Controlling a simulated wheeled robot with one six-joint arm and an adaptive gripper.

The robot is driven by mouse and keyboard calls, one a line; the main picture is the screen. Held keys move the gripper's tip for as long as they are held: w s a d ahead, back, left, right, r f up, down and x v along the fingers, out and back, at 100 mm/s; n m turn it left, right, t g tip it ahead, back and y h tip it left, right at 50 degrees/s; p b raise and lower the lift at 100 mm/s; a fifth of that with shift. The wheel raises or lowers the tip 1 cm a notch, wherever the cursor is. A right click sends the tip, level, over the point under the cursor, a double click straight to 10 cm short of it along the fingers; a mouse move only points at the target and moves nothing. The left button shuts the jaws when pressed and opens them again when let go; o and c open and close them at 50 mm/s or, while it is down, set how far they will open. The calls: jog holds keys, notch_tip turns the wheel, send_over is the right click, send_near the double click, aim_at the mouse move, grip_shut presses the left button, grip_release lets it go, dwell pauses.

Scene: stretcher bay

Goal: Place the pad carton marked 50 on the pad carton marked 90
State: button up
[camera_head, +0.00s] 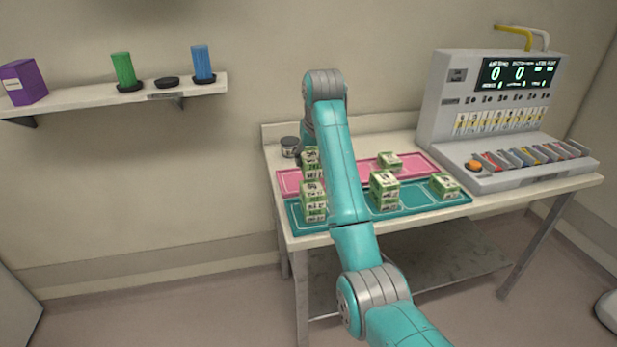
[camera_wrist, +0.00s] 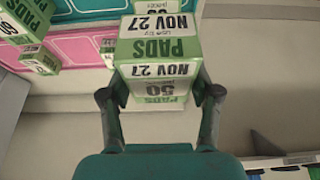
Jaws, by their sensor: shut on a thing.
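My gripper (camera_wrist: 160,94) is shut on the pad carton marked 50 (camera_wrist: 157,70), a green and white box. Its 50, PADS and NOV 27 print shows upside down or sideways between the fingers in the wrist view. In the head view my arm hides most of the gripper, near a carton (camera_head: 310,156) at the left back. Other green and white pad cartons stand at the left front (camera_head: 313,203), the middle (camera_head: 384,191), the right (camera_head: 444,185) and the back (camera_head: 389,161). I cannot read which one is marked 90.
A pink tray (camera_head: 420,165) lies behind a teal tray (camera_head: 420,203) on the table. A console (camera_head: 500,110) fills the right end. A wall shelf (camera_head: 80,101) holds a purple box and coloured cylinders.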

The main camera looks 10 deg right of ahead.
jog(key=shift+d+f, duration=0.1)
jog(key=shift+f, duration=2.65)
jog(key=shift+f, duration=0.15)
jog(key=o, duration=1.3)
